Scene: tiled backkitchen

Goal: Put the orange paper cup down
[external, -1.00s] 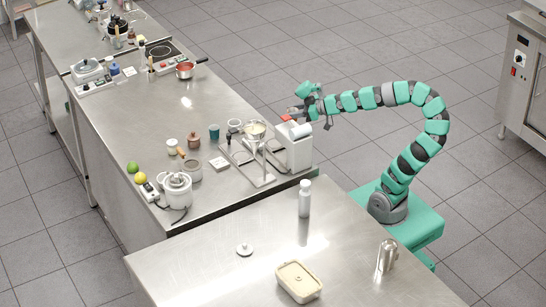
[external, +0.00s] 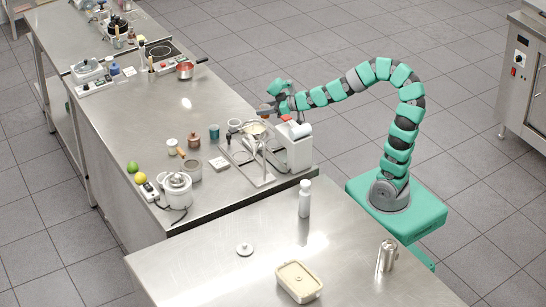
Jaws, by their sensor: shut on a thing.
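My gripper (external: 268,109) is at the end of my long curved teal arm, above the long steel counter (external: 185,130) near its right edge. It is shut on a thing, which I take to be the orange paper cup. The cup is too small and too covered by the gripper to make out clearly. The gripper is just behind the metal stand (external: 254,150) and to the left of the top of the white machine (external: 293,150). I cannot tell whether the held thing touches the counter.
A teal cup (external: 214,131), a brown jar (external: 193,140) and small pots stand left of the stand. A white cooker (external: 176,189), lemon (external: 140,178) and lime (external: 132,166) are nearer. The counter behind the teal cup is clear. A white bottle (external: 304,199) stands on the front table.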

